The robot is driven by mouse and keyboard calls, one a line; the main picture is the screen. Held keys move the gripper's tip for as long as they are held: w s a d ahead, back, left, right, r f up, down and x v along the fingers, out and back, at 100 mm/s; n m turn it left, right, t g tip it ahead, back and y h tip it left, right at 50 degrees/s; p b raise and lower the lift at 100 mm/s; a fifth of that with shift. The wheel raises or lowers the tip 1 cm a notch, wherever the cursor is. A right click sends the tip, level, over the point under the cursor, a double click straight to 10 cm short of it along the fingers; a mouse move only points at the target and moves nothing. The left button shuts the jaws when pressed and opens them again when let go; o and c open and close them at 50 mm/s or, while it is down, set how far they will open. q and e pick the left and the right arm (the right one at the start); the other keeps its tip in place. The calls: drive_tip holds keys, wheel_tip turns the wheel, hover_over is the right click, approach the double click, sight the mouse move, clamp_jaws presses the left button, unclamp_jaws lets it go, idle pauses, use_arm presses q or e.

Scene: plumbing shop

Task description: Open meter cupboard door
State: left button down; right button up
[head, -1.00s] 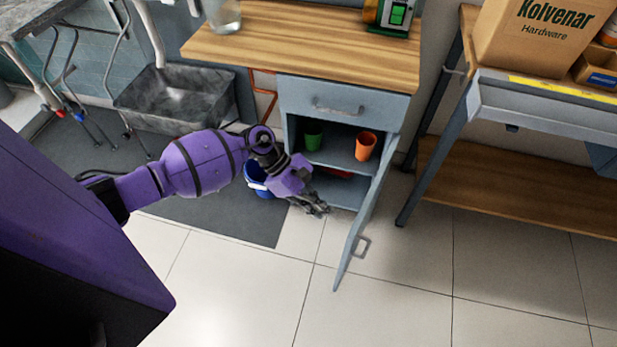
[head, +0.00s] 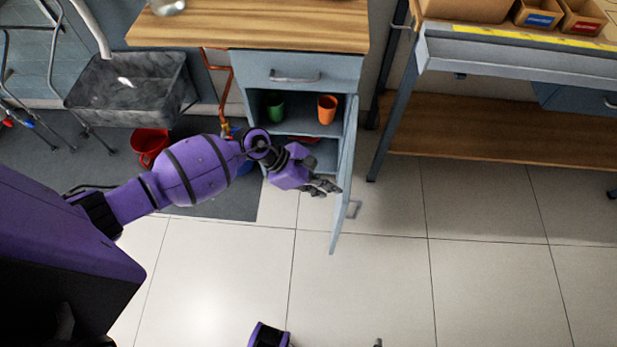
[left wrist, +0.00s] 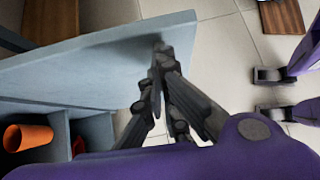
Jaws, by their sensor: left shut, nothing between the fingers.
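The meter cupboard (head: 297,72) is a grey-blue cabinet under a wooden top, with a drawer above. Its door (head: 346,165) stands swung well out from the right side, with the handle (head: 354,209) on the outer face. My left gripper (head: 328,187) is shut and empty on the inner side of the door, close to its face. In the left wrist view the shut fingers (left wrist: 160,55) overlap the door's inner face (left wrist: 100,70); contact cannot be told for sure. My right gripper is not clearly in view.
A green cup (head: 275,107) and an orange cup (head: 327,109) stand inside the cupboard. A red bucket (head: 150,145) is behind my left arm. A workbench with a lower wooden shelf (head: 480,140) stands to the right.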

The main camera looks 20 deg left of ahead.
sight(346, 189)
use_arm(q)
drive_tip(key=shift+n+t, duration=0.7)
drive_tip(key=d, duration=0.1)
drive_tip(key=d+r+p, duration=0.1)
drive_tip(key=d, duration=0.1)
drive_tip(key=w+d+p, duration=0.1)
drive_tip(key=d, duration=0.1)
drive_tip(key=shift+r, duration=0.15)
drive_tip(key=d, duration=0.2)
drive_tip(key=shift+w+d+f+p, duration=0.25)
drive_tip(key=shift+d+f+p, duration=0.1)
drive_tip(key=shift+d+f, duration=0.15)
drive_tip(key=shift+d, duration=0.2)
use_arm(e)
drive_tip(key=r, duration=0.1)
drive_tip(key=d+r, duration=0.1)
drive_tip(key=shift+s+r, duration=0.2)
drive_tip(key=shift+r, duration=0.2)
drive_tip(key=shift+w, duration=0.1)
